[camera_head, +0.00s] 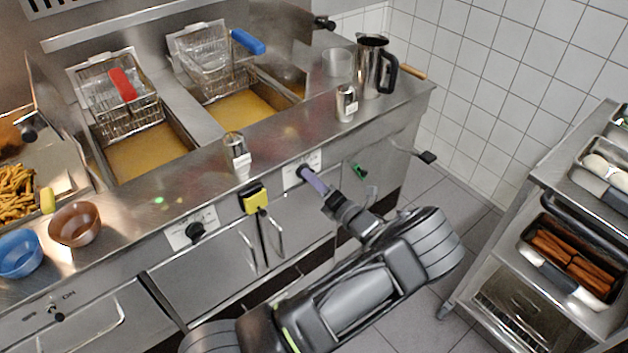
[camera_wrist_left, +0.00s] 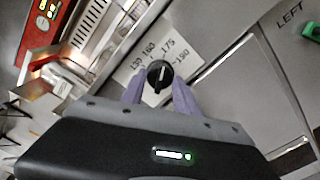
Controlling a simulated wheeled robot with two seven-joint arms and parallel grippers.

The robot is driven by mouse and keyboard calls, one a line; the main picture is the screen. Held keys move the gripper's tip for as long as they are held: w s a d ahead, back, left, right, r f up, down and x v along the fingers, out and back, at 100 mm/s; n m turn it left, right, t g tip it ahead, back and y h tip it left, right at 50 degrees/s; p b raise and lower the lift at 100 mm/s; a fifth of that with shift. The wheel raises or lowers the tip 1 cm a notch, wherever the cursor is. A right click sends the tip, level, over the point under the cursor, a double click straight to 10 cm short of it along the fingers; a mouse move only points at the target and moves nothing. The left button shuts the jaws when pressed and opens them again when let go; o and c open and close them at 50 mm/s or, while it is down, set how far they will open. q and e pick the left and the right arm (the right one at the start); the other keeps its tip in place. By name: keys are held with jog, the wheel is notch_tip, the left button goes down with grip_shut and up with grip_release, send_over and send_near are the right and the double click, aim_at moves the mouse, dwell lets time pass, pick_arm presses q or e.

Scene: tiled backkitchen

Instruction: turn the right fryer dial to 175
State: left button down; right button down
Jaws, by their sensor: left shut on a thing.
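The right fryer dial (camera_head: 302,169) is a dark round knob on a white scale plate on the fryer's front panel. In the left wrist view the black dial (camera_wrist_left: 160,74) shows a light pointer line, aimed roughly up toward the printed numbers near 160 and 175; the exact setting is hard to read. My left gripper (camera_head: 310,176) has its purple fingers on either side of the dial, shut on it; the fingers also show in the left wrist view (camera_wrist_left: 159,92). The left fryer dial (camera_head: 195,231) sits untouched on its own plate. My right gripper is not in view.
Two oil vats with a red-handled basket (camera_head: 122,86) and a blue-handled basket (camera_head: 247,42) lie behind the panel. A shaker (camera_head: 236,155) and a yellow sponge (camera_head: 255,199) are near the front edge. A steel cart (camera_head: 560,165) stands at right.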

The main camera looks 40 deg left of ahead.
pick_arm(q)
jog(key=c, duration=0.9)
grip_release()
jog(key=b+v, duration=0.1)
jog(key=v, duration=0.6)
jog(key=shift+d, duration=0.35)
jog(key=shift+s, duration=0.15)
